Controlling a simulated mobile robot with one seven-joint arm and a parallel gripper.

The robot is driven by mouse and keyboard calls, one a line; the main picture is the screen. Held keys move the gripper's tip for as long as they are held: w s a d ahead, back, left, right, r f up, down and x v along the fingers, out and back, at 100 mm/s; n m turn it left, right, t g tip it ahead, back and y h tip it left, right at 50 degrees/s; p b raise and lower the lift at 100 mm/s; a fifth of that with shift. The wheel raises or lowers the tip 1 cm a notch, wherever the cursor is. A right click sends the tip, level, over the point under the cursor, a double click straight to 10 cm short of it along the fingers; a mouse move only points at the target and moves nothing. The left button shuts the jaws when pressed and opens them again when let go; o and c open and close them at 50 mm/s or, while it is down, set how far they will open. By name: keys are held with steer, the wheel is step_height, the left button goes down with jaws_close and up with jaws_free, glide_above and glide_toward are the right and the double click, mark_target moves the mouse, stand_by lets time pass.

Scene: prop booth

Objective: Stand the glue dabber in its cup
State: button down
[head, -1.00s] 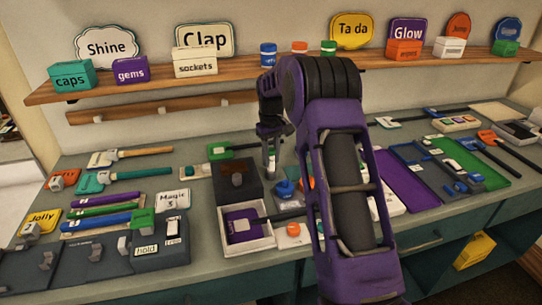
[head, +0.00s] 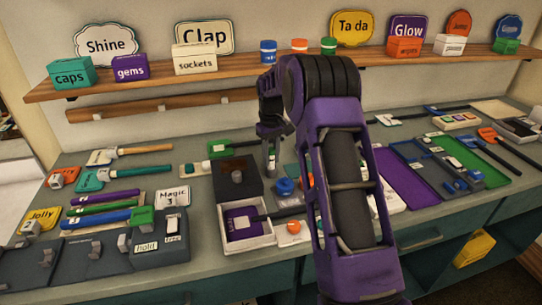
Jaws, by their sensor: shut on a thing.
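My gripper (head: 270,140) points down over the middle of the bench, behind the dark box and left of my purple forearm. It is shut on a slim grey upright thing (head: 271,159), which I take to be the glue dabber. Its lower end is small, and I cannot tell whether it touches anything. I cannot make out the dabber's cup for sure; it may be hidden behind my arm. A blue round pot (head: 284,187) stands just in front of the gripper, with an orange piece (head: 306,181) partly covered by my forearm.
A dark box (head: 236,183) and a white tray (head: 262,239) with a purple card stand front left of the gripper. A green-headed tool (head: 222,148) lies behind the box. Brushes and markers fill the left; purple and green trays (head: 470,160) lie right. A shelf (head: 150,87) runs behind.

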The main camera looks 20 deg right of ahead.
steer(key=shift+f, duration=0.65)
stand_by(1.5)
steer(key=shift+c, duration=1.9)
jaws_free()
steer(key=shift+r, duration=0.1)
steer(key=shift+r+p, duration=0.7)
steer(key=shift+r, duration=3.25)
